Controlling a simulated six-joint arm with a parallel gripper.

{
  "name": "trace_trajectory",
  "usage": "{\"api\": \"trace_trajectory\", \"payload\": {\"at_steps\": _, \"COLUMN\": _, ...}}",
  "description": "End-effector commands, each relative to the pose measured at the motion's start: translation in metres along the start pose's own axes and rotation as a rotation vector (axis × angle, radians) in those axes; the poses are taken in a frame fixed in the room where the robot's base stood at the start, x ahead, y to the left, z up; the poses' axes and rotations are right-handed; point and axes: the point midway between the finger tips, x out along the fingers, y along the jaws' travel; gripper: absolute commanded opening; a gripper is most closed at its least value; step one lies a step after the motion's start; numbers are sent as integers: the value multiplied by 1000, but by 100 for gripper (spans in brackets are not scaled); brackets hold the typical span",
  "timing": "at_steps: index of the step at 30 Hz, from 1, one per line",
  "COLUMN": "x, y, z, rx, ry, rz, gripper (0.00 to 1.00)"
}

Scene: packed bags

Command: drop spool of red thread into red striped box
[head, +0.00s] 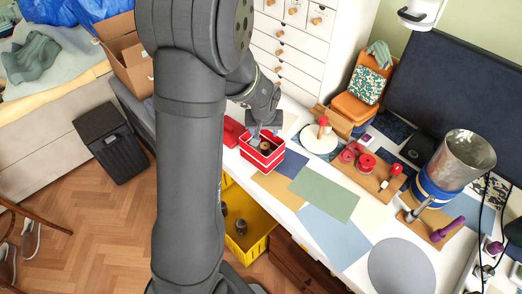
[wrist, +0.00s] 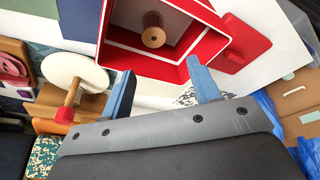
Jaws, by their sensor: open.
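The red box with white stripes (head: 252,158) stands on the white desk; it also shows in the wrist view (wrist: 140,63). A spool with a wooden end (wrist: 153,38) and a dark reddish winding sits inside the box, near its middle. The spool also shows in the head view (head: 265,146). My gripper (head: 266,133) is just above the box opening. Its two blue fingers (wrist: 163,84) are spread apart at the near rim, with nothing between them. The spool is apart from the fingers.
A board with red round items (head: 366,162) lies to the right of the box. A white disc with a wooden post (head: 320,139) stands behind it. A red object (head: 232,131) lies left of the box. A yellow crate (head: 259,237) is on the floor below.

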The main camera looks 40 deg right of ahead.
Motion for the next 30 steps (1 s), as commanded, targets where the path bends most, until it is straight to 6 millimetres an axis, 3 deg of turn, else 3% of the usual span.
{"api": "trace_trajectory", "payload": {"at_steps": 21, "x": -134, "y": 0, "z": -1, "rx": 0, "ry": 6, "rz": 2, "gripper": 56}}
{"api": "trace_trajectory", "payload": {"at_steps": 30, "x": -164, "y": 0, "z": 0, "rx": 1, "ry": 3, "rz": 1, "gripper": 56}}
